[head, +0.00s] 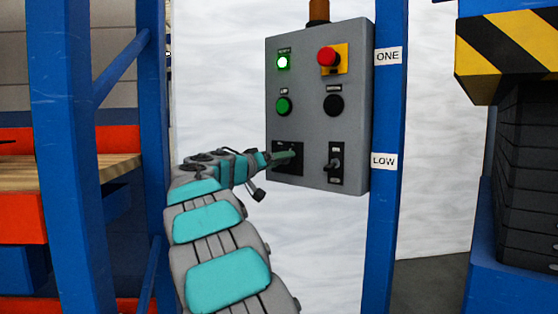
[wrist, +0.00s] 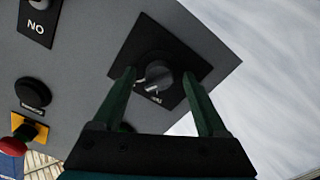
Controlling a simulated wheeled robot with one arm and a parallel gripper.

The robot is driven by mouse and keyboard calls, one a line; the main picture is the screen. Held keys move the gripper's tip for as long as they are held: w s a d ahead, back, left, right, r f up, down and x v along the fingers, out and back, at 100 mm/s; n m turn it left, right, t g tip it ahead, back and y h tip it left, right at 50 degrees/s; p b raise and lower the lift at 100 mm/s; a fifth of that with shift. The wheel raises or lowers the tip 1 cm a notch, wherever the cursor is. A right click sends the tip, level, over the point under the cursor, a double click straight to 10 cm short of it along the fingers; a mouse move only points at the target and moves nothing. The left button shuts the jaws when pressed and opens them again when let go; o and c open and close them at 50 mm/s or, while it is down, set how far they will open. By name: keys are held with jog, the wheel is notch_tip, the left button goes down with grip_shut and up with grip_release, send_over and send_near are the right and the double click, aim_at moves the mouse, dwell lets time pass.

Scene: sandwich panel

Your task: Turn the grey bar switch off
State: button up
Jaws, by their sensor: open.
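The grey control panel (head: 310,110) is upright on a blue post. At its lower left is a black square plate (head: 291,170), partly hidden by my gripper (head: 283,157). In the wrist view this plate (wrist: 150,38) carries a round grey knob (wrist: 160,76) with small white markings, which looks like the grey bar switch. The angle of its bar is hard to tell. My gripper (wrist: 158,78) is open, its two dark green fingers reaching toward the plate on either side of the knob. Contact with the knob is not clear.
To the right on the panel is a small lever switch (head: 336,163). Above are a green button (head: 283,106), a black button (head: 333,104), a lit green lamp (head: 283,62) and a red button (head: 328,57). Blue posts (head: 390,100) stand at both sides.

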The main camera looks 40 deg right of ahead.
jog(key=shift+d, duration=0.1)
grip_shut()
dwell(0.6)
